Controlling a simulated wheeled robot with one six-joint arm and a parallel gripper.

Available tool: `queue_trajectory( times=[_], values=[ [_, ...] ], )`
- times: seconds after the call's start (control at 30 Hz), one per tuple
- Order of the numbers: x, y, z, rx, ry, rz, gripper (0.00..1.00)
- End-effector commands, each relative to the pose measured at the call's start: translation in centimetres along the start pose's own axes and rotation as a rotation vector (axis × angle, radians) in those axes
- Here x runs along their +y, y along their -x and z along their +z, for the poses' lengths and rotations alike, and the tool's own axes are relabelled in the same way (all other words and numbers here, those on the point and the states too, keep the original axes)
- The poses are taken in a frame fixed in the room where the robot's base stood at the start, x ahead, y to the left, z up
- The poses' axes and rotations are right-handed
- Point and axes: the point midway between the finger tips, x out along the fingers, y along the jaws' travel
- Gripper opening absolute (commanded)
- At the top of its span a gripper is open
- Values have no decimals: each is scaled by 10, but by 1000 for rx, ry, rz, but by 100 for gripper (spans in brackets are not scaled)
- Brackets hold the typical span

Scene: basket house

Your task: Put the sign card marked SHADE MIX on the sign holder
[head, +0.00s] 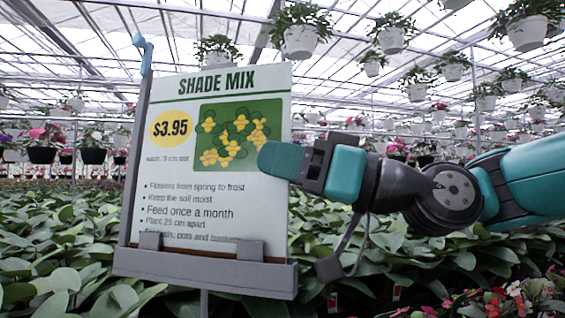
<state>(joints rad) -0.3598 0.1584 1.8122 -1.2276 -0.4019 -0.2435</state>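The sign card marked SHADE MIX (217,120) is white with green lettering, a yellow $3.95 oval and a flower picture. It stands nearly upright, slightly tilted, at the sign holder (205,272), a grey frame with a left post, a bottom ledge and two front tabs. The card's lower edge is behind the tabs, with a brown strip showing below it; whether it is fully seated is unclear. My gripper (270,160) comes from the right, with a teal finger across the card's right edge. The other finger is not visible, so its grip is unclear.
Broad-leaved green plants (60,250) fill the area around and behind the holder. Red and pink flowers (500,300) are at the lower right. White hanging pots (300,40) are overhead. A blue hook-like piece (144,55) tops the holder's left post.

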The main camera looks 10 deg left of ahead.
Motion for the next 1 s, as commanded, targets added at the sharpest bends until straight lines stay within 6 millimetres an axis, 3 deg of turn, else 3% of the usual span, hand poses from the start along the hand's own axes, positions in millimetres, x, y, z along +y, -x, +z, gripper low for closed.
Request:
queue_trajectory(
  times=[0.27,0.43,0.63,1.0],
  values=[
    [1,4,1,-1,0,2,34],
    [2,28,2,1,1,6,34],
    [2,79,3,1,2,9,34],
    [3,102,9,1,6,0,34]
  ],
)
